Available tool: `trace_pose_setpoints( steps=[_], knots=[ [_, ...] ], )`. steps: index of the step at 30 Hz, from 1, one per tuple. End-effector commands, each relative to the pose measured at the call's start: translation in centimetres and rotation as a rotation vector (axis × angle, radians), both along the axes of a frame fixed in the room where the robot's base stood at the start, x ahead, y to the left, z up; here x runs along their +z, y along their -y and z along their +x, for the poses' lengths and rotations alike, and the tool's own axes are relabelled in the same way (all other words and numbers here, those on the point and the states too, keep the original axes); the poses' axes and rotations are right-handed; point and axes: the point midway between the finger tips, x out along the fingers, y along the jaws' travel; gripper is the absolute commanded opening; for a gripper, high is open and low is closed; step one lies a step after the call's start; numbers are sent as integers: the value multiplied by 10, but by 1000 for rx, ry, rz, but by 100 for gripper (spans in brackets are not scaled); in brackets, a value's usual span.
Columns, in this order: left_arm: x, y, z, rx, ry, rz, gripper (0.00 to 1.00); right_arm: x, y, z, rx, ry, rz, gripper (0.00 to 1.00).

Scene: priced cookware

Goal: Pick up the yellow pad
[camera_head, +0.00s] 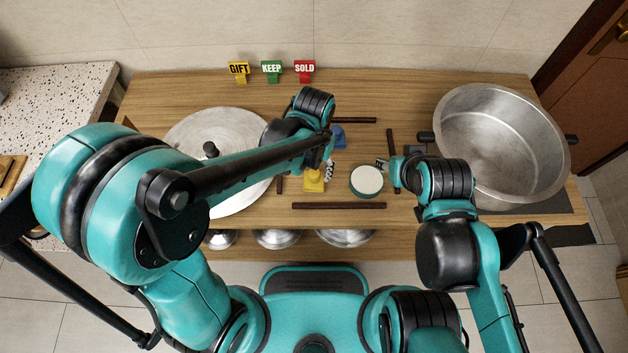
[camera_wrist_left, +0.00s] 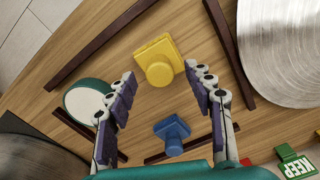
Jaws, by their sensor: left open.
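The yellow pad (camera_head: 314,182), a square block with a round knob, lies on the wooden table. In the left wrist view the yellow pad (camera_wrist_left: 157,62) is in full sight, just beyond and between my fingertips. My left gripper (camera_head: 328,172) is open and empty above the table beside the pad; its two fingers (camera_wrist_left: 159,76) are spread wide in the wrist view. The arm and gripper partly cover the pad's surroundings in the head view. My right gripper (camera_head: 383,163) is beside the round green-and-white piece, small and mostly hidden by its wrist.
A blue pad (camera_wrist_left: 172,132) and a round green-and-white piece (camera_head: 367,181) lie close by. Dark strips (camera_head: 338,206) surround them. A large pot (camera_head: 500,140) stands right, a metal lid (camera_head: 218,130) left. GIFT (camera_head: 238,70), KEEP (camera_head: 271,70) and SOLD (camera_head: 304,70) signs stand at the back.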

Motion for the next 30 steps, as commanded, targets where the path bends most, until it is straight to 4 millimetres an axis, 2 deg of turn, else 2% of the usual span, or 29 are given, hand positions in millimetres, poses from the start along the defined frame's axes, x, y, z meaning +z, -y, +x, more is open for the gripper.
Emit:
trace_pose_setpoints(
  steps=[1,3,11,17,30],
  knots=[
    [-13,0,0,0,0,0,53,-9,0,0,0,0,0,40],
    [-21,0,0,0,0,0,53,-12,0,0,0,0,0,40],
    [-23,0,0,0,1,0,53,-11,0,0,0,0,0,40],
    [-23,0,0,0,1,0,0,-11,0,0,0,0,0,40],
    [-17,0,0,0,1,0,0,-8,0,0,0,0,0,40]
  ],
)
